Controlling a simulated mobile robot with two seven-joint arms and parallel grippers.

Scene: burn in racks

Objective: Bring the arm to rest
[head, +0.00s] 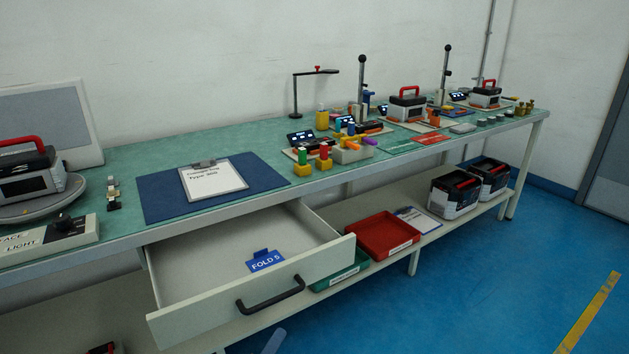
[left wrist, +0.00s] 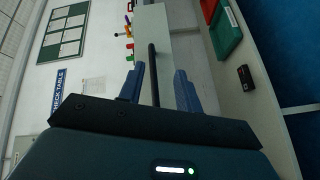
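My left gripper shows in the left wrist view (left wrist: 158,85) with its two blue fingers apart and nothing gripped between them. The drawer's black handle (left wrist: 153,72) appears in the gap between the fingers there. In the head view only a grey-blue finger part of my left gripper (head: 272,342) shows at the bottom edge, below and apart from the handle (head: 270,297). The drawer (head: 165,318) is pulled out under the bench and holds a blue tag reading "FOLD 5" (head: 265,261). My right gripper is in neither view.
The green bench top (head: 135,160) bears a clipboard (head: 213,178) on a blue mat (head: 160,200), toolbox-like units and coloured parts. A red tray (head: 385,236) and a green tray (head: 341,273) sit on the lower shelf. The blue floor at right is clear.

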